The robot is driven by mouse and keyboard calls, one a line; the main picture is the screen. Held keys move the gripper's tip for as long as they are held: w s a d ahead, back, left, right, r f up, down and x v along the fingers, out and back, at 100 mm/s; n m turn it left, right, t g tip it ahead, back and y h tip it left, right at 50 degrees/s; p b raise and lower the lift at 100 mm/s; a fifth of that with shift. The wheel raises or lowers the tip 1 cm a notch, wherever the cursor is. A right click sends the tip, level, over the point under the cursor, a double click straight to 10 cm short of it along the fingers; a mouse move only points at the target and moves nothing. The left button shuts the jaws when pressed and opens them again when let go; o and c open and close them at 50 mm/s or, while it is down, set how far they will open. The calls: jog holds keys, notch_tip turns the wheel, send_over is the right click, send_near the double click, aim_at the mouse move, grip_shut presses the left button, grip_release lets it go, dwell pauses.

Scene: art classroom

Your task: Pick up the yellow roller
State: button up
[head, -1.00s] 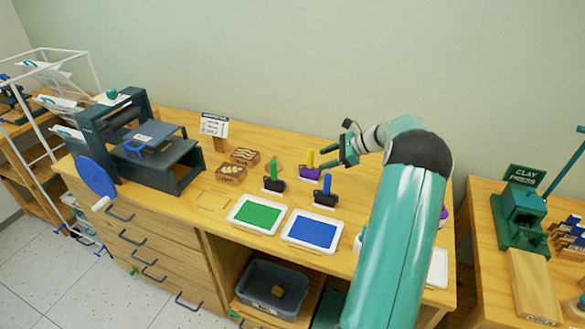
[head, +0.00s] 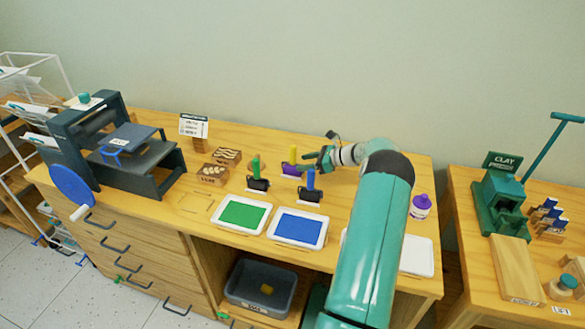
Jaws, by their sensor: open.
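The yellow roller (head: 293,156) stands upright on the wooden bench, its yellow handle on top and a purple part at its base. It is behind and between the green-handled roller (head: 256,175) and the blue-handled roller (head: 310,187). My gripper (head: 312,161) is just to the right of the yellow handle, with its fingers pointing left toward it. The fingers are open and hold nothing that I can see. The exact gap between fingers and handle is too small to tell.
A green ink tray (head: 243,214) and a blue ink tray (head: 298,228) lie in front of the rollers. Carved blocks (head: 213,174) and a printing press (head: 120,150) stand to the left. A purple-capped bottle (head: 421,206) stands to the right of my arm.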

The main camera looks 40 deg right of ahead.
aim_at(296, 163)
jog(key=x, duration=0.5)
jog(key=shift+w+a+f, duration=0.1)
jog(key=shift+w+a, duration=0.05)
jog(key=shift+w, duration=0.05)
jog(key=shift+c, duration=0.4)
grip_shut()
